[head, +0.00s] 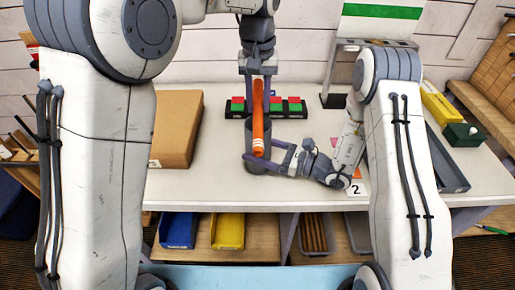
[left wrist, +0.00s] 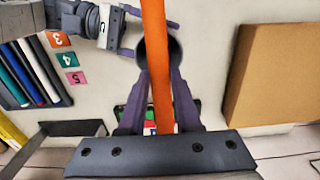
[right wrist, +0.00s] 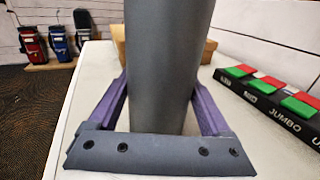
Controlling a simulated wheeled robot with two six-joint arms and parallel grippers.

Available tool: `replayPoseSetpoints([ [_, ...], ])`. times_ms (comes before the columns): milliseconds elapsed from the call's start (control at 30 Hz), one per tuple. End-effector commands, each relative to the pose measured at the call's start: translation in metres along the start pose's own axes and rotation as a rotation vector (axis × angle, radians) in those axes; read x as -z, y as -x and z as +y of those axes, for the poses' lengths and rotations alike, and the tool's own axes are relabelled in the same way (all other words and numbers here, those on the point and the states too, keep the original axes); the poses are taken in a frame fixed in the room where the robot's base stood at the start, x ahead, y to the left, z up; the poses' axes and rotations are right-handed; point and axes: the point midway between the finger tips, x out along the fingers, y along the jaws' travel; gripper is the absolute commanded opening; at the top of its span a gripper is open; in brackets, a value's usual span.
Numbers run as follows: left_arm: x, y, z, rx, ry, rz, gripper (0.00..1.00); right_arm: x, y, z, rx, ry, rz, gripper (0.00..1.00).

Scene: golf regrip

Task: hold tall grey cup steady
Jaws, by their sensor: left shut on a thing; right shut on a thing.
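The tall grey cup (head: 250,143) stands upright on the white table in the head view. My right gripper (head: 268,152) is shut around it from the right. In the right wrist view the cup (right wrist: 165,65) fills the middle between the purple fingers (right wrist: 160,100). My left gripper (head: 258,92) is above the cup, pointing down, shut on a long orange stick (head: 258,125). In the left wrist view the stick (left wrist: 158,60) crosses over the cup's dark opening (left wrist: 175,50). In the head view its lower end overlaps the cup's front; I cannot tell whether they touch.
A brown box (head: 177,128) stands left of the cup. A black rack with red and green blocks (head: 290,107) lies behind. A grey holder (head: 345,70) and a long dark tray (head: 445,165) stand to the right. Blue (head: 179,230) and yellow (head: 228,231) bins sit below the table.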

Motion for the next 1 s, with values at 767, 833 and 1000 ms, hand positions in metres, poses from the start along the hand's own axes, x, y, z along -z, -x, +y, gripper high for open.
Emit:
replayPoseSetpoints([
  [767, 0.001, 0.032, 0.001, -0.002, 0.000, 0.005, 0.67, 0.000, 0.000, 0.000, 0.000, 0.000, -0.001, 0.25],
  [833, 0.002, 0.047, 0.001, -0.003, 0.000, 0.006, 0.67, 0.000, 0.000, 0.000, 0.000, 0.000, -0.001, 0.25],
  [1000, 0.002, 0.085, 0.001, -0.002, 0.000, 0.005, 0.67, 0.000, 0.000, 0.000, 0.000, 0.000, -0.001, 0.25],
])
